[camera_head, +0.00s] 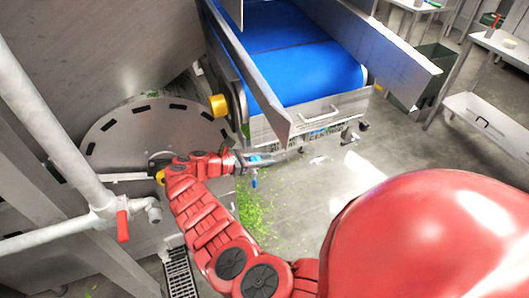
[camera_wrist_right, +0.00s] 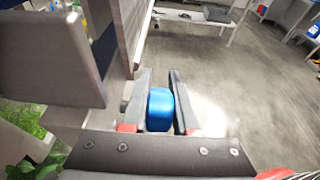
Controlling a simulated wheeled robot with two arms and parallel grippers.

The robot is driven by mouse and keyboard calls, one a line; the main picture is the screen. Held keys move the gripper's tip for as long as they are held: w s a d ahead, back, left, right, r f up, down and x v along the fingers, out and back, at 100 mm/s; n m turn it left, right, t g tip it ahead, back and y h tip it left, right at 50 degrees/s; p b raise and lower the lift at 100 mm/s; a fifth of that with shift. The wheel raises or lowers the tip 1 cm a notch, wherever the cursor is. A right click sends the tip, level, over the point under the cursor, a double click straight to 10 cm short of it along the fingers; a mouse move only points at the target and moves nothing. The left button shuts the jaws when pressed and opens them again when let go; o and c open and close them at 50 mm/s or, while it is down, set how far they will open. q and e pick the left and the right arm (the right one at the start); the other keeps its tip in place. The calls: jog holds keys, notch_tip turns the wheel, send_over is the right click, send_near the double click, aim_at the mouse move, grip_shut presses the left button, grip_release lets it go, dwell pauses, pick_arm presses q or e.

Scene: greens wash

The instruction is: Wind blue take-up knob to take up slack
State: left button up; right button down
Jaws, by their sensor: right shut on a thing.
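The blue take-up knob (camera_wrist_right: 160,109) sits between the two dark fingers of my right gripper (camera_wrist_right: 160,82) in the right wrist view. The fingers lie along both sides of it, and my right gripper is shut on it. In the head view, my right gripper (camera_head: 270,157) is below the conveyor's near end, by its lower frame. Only a little blue shows there between the fingers, so most of the knob is hidden. The blue conveyor belt (camera_head: 315,75) runs between metal side walls above the gripper. I cannot tell how tight the belt is. My left gripper is not in view.
A white pipe with a red valve handle (camera_head: 123,226) stands at the left. Green scraps (camera_head: 252,208) lie on the floor below the gripper. Open floor and tables (camera_head: 500,43) are at the right.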

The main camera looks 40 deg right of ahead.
dwell(0.4)
jog(key=c, duration=1)
grip_release()
jog(key=shift+o, duration=0.2)
jog(key=b+v, duration=0.3)
jog(key=v, duration=0.9)
jog(key=shift+w, duration=0.1)
